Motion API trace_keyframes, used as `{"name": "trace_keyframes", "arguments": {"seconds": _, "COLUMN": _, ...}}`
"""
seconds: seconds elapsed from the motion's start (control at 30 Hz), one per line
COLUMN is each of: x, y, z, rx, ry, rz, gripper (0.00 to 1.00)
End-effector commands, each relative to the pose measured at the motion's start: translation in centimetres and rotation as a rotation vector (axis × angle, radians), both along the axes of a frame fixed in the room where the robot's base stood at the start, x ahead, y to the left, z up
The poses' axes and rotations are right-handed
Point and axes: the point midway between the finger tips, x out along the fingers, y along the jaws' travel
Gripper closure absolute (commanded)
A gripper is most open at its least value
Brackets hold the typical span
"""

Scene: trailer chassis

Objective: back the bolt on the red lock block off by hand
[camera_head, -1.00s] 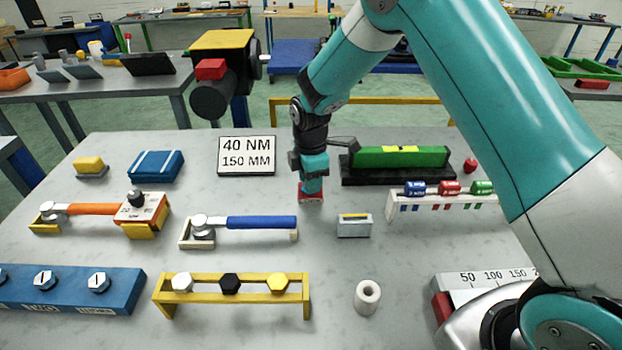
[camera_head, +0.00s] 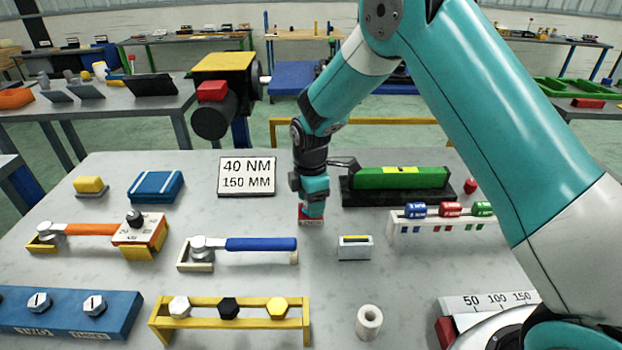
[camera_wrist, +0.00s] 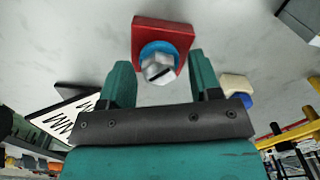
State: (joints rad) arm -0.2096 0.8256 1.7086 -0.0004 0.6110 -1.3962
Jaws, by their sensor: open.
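The red lock block (camera_wrist: 162,30) sits on the grey table; in the head view (camera_head: 311,220) it shows only partly below my gripper. Its silver hex bolt (camera_wrist: 158,68) has a dark slot across the head and a blue ring (camera_wrist: 150,50) around its base. My gripper (camera_wrist: 160,75) is open, with one teal finger to each side of the bolt head. Gaps show between the fingers and the bolt. In the head view my gripper (camera_head: 313,205) points down over the block and hides the bolt.
A green block on a black base (camera_head: 400,178) stands right of my gripper. A blue-handled wrench (camera_head: 260,244) lies to the front left, and a small grey holder (camera_head: 355,248) to the front right. The 40 NM sign (camera_head: 247,176) lies back left.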

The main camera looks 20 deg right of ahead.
Motion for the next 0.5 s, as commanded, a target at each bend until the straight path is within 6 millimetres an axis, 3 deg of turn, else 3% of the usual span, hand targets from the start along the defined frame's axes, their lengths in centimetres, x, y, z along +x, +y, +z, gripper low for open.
{"name": "trace_keyframes", "arguments": {"seconds": 0.17, "x": 0.1, "y": 0.0, "z": 3.2, "rx": 0.001, "ry": -0.007, "rz": 0.000, "gripper": 0.43}}
{"name": "trace_keyframes", "arguments": {"seconds": 0.5, "x": 0.1, "y": 0.1, "z": 11.9, "rx": 0.001, "ry": -0.005, "rz": 0.001, "gripper": 0.43}}
